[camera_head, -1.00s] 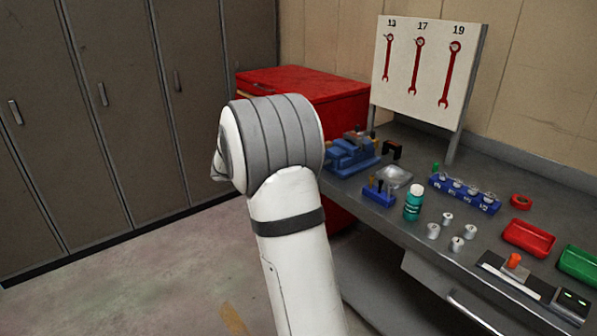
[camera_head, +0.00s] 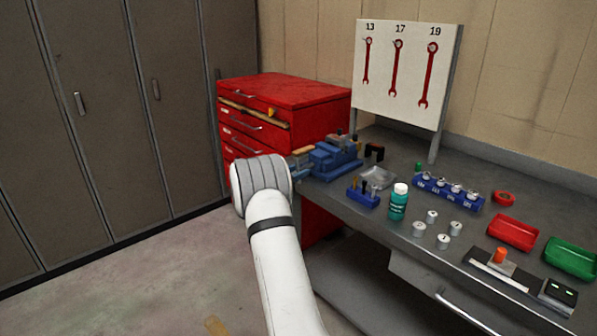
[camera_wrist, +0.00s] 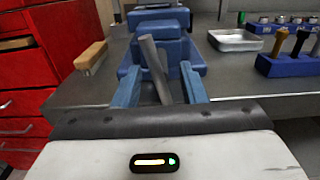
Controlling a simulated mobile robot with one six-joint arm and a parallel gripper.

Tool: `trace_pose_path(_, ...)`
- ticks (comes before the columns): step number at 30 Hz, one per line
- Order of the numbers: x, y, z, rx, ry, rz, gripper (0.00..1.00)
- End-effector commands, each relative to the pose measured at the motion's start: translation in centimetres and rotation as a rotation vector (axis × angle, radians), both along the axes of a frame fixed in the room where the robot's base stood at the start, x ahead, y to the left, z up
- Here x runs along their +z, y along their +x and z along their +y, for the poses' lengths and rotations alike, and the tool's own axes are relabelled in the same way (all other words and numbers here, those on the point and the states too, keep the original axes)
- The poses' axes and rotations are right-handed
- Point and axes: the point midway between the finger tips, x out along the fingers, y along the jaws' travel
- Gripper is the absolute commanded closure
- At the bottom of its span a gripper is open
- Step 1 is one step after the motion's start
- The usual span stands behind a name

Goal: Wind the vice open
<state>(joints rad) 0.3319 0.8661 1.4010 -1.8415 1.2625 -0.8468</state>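The blue vice (camera_head: 335,158) stands at the left end of the grey workbench. In the wrist view the vice (camera_wrist: 160,48) is straight ahead. Its grey handle bar (camera_wrist: 153,68) is tilted, its top leaning left. My gripper (camera_wrist: 162,86) has its two blue fingers apart, one on each side of the bar. Gaps show between the bar and both fingers, so the gripper is not closed on it. In the head view my white and grey arm hides most of the gripper, and the bar cannot be made out there. I cannot tell how far apart the jaws are.
A wooden-handled brush (camera_wrist: 91,57) lies left of the vice. A red drawer cabinet (camera_head: 290,105) stands behind at left. A metal tray (camera_wrist: 235,40) and a blue tool holder (camera_wrist: 290,65) are to the right. A green bottle (camera_head: 398,203) stands near the bench's front edge.

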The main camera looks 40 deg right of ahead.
Motion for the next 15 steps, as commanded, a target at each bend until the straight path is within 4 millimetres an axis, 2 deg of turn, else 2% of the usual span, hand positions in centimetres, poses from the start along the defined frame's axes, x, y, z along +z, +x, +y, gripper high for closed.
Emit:
trace_pose_path(4,-0.03,0.1,-1.02,0.001,0.0,0.001,0.62)
trace_pose_path(12,-0.03,0.12,-1.1,0.002,0.001,0.001,0.62)
trace_pose_path(15,-0.03,0.13,-1.07,0.002,0.001,0.0,0.7)
